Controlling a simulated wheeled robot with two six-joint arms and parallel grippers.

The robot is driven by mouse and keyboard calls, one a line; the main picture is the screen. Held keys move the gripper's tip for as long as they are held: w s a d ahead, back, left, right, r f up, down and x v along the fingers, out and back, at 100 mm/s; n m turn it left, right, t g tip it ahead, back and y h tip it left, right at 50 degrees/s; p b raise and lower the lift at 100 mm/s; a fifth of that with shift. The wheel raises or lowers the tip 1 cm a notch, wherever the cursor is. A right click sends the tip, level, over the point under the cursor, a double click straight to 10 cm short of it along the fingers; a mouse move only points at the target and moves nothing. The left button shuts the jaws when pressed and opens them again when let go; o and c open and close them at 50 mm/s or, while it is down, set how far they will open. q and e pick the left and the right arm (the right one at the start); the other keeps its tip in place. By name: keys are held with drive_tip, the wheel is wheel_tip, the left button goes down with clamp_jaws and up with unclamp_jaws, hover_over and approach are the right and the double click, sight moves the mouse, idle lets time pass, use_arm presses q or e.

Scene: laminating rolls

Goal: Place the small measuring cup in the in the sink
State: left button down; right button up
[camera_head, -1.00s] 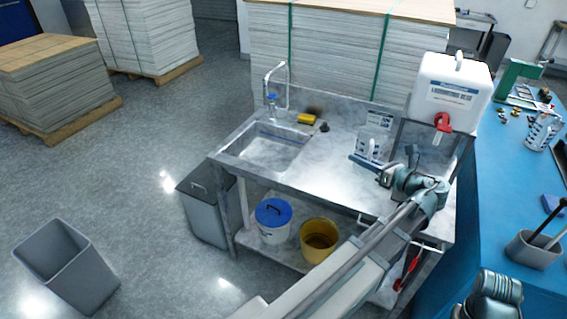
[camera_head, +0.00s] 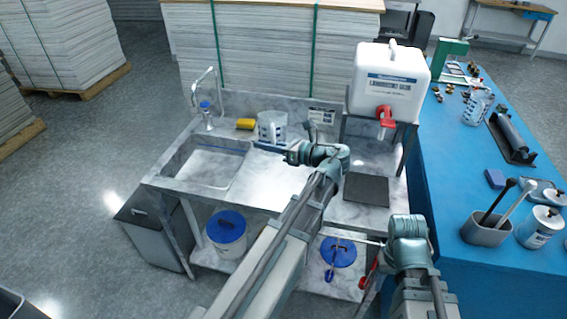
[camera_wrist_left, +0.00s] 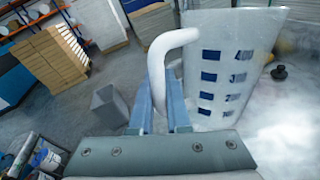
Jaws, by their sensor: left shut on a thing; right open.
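The measuring cup (camera_head: 272,127) is clear with dark blue scale marks. My left gripper (camera_head: 270,147) is shut on its handle. In the left wrist view the white handle (camera_wrist_left: 166,52) lies between the blue fingers, with the cup (camera_wrist_left: 235,65) upright to their right. The cup is over the counter, to the right of the sink (camera_head: 207,162); I cannot tell its exact height. The sink basin looks empty. My right gripper (camera_head: 385,242) is open and low in front of the counter's right end; its fingers are hard to make out.
A faucet (camera_head: 206,100) stands behind the sink, with a yellow sponge (camera_head: 245,124) between it and the cup. A white jug (camera_head: 388,82) with a red tap stands on a rack at right. Another marked cup (camera_head: 475,106) is on the blue table (camera_head: 445,165).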

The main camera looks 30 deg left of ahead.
drive_tip(key=shift+o, duration=0.6)
drive_tip(key=shift+w+a, duration=0.15)
drive_tip(key=shift+w, duration=0.15)
drive_tip(key=shift+o, duration=0.4)
drive_tip(key=shift+f, duration=0.3)
use_arm(q)
drive_tip(key=s+d+f+t+b, duration=0.1)
drive_tip(key=d+f+t+b, duration=0.2)
drive_tip(key=d+f+b, duration=0.3)
drive_tip(key=s+d+f+m+t+b, duration=0.1)
drive_tip(key=d+f+t+b, duration=0.2)
drive_tip(key=d+f+b, duration=0.4)
wheel_tip(320, 180, down, 4)
drive_tip(key=b, duration=0.7)
drive_tip(key=shift+f+y+b, duration=0.15)
drive_tip(key=shift+y+b, duration=0.15)
drive_tip(key=shift+b, duration=0.05)
use_arm(e)
wheel_tip(320, 180, down, 20)
